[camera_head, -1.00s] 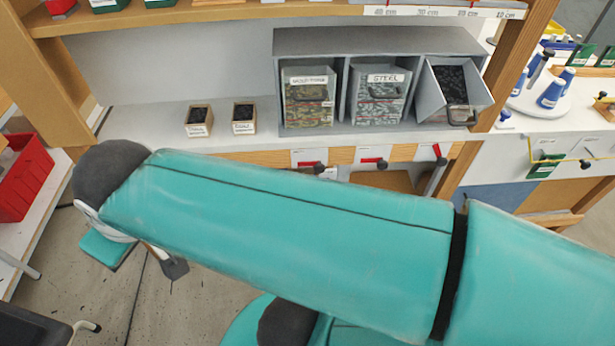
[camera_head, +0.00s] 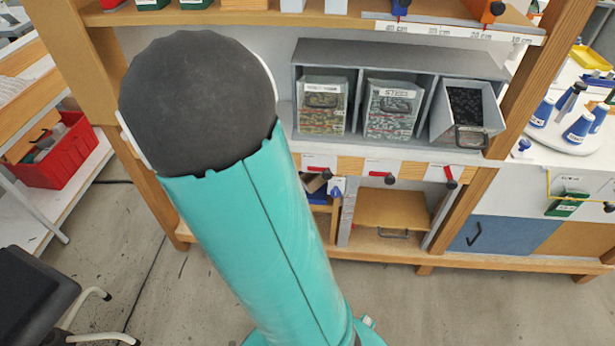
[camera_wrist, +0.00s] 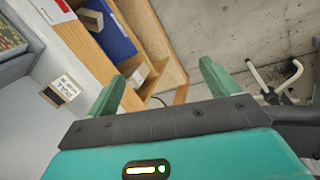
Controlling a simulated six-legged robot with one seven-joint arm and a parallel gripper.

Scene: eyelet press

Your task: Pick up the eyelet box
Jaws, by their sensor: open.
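In the head view, lidless grey bins stand in a grey cubby unit (camera_head: 400,54) on the counter. The left bin (camera_head: 322,120) and the middle bin (camera_head: 390,125), labelled STEEL, hold mottled small pieces. The right bin (camera_head: 467,110) is tilted forward and holds dark pieces. In the wrist view, a small wooden box (camera_wrist: 46,97) with a white label and dark contents stands on the white counter. I cannot tell which container is the eyelet box. My gripper (camera_wrist: 161,86) is open and empty, with the small box to its left, apart from the fingers. My arm hides the gripper in the head view.
Wooden compartments (camera_head: 390,208) lie under the counter, with red and black knobs (camera_head: 389,180) along its front. A wooden shelf (camera_head: 330,18) runs above. A red crate (camera_head: 62,150) and a dark chair (camera_head: 40,305) are at left. Blue thread spools (camera_head: 579,127) stand at right.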

